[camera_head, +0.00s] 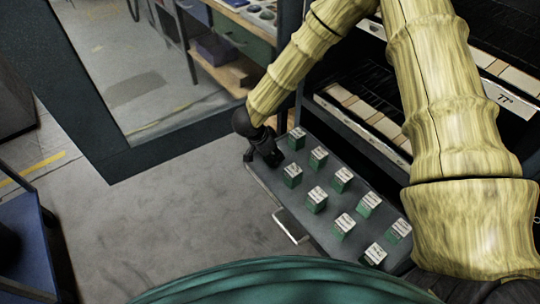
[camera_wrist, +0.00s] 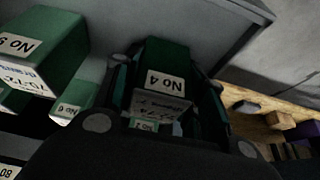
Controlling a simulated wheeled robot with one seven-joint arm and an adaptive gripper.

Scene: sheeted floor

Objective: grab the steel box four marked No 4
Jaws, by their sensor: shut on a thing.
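The steel box marked No 4 (camera_wrist: 166,62) is green with a white label and shows in the middle of the wrist view. My gripper (camera_wrist: 165,92) is shut on it, with one dark finger on each side. In the head view my gripper (camera_head: 262,155) is at the far left corner of the grey drawer (camera_head: 285,192). There the No 4 box is hidden behind my gripper. I cannot tell whether the box still touches the drawer floor.
Several similar green boxes (camera_head: 342,179) with white labels stand in spaced rows in the drawer. One larger-looking green box (camera_wrist: 50,40) is left of my gripper in the wrist view. Open drawers (camera_head: 365,120) rise behind. A dark frame (camera_head: 110,155) stands left. Floor (camera_head: 170,230) is clear.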

